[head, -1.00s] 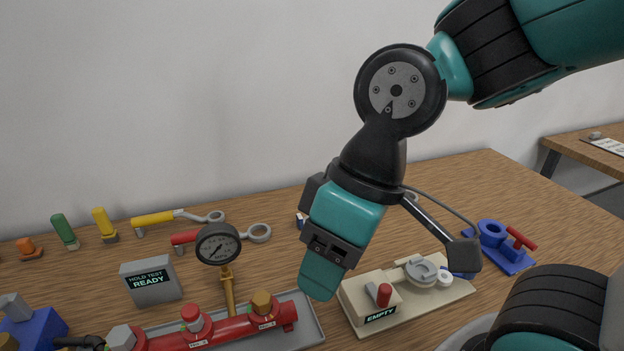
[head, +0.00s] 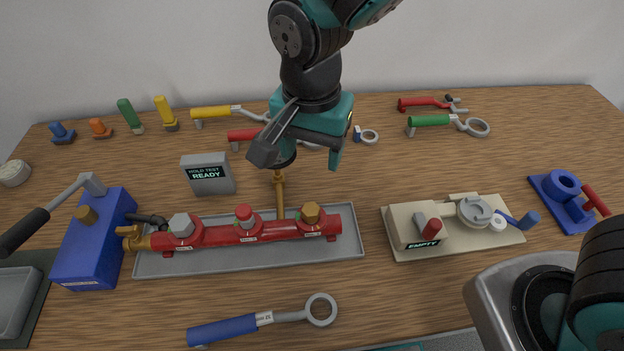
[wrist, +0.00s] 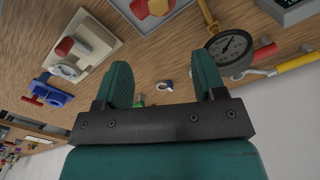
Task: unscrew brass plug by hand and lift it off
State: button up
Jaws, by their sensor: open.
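The brass plug (head: 311,212) is a hexagonal cap seated upright at the right end of the red pipe manifold (head: 280,232). A grey hex plug (head: 182,224) and a red-topped fitting (head: 245,213) sit further left on the pipe. In the wrist view, part of the brass plug (wrist: 159,6) shows at the top edge. My gripper (head: 305,152) is open and empty, above and behind the manifold and apart from the plug. Its spread fingers also show in the wrist view (wrist: 163,82). The gauge (wrist: 231,48) is largely hidden by my gripper in the head view.
The manifold lies in a grey tray (head: 255,262). A blue pump (head: 88,250) stands left; a beige fixture marked EMPTY (head: 465,242) stands right. A blue-handled ring wrench (head: 235,329) lies in front. More wrenches lie behind. Bare wood separates the tray and fixture.

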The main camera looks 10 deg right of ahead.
aim_at(312, 206)
notch_tip(312, 206, down, 15)
jog(key=shift+f+p, duration=0.2)
jog(key=shift+p, duration=0.7)
